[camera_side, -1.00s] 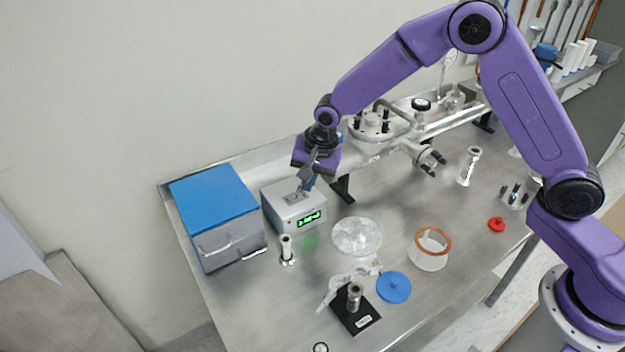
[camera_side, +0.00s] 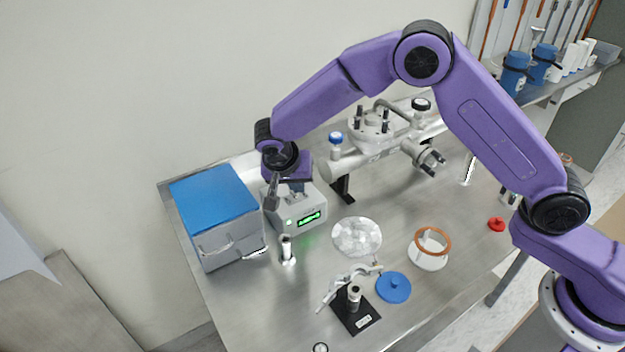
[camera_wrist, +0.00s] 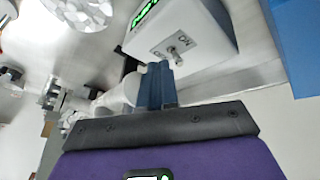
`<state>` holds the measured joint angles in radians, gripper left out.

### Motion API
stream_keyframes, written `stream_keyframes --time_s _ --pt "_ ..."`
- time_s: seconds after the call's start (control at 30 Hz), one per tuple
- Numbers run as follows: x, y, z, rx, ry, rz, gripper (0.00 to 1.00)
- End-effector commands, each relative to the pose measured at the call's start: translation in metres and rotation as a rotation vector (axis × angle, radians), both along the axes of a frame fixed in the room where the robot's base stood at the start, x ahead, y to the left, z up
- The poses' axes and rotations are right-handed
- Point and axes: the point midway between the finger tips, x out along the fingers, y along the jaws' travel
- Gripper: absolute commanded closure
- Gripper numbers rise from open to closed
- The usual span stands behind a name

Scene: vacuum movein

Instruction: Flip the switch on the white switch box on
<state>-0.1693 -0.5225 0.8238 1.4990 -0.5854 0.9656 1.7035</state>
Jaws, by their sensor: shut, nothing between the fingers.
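The white switch box (camera_side: 312,199) stands at the back left of the steel table. Its front has a lit green display (camera_side: 310,218) and a small green light left of it. In the wrist view, the metal toggle switch (camera_wrist: 175,55) sits on the box's top panel with lettering beside it; I cannot tell which way its lever leans. My gripper (camera_side: 271,203) is shut and empty, over the left part of the box. In the wrist view its fingertips (camera_wrist: 160,66) are close to the switch; contact is not clear. My gripper hides the switch in the side view.
A blue-lidded grey box (camera_side: 213,195) stands close left of the switch box. Metal vacuum piping (camera_side: 375,150) stands to the right.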

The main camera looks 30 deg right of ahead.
Motion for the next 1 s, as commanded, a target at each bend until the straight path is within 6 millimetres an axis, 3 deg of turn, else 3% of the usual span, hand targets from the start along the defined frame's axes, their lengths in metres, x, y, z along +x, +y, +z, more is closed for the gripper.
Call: stream_keyframes --time_s 1.0 --pt "-0.002 -0.001 0.017 0.003 0.002 0.001 1.00"
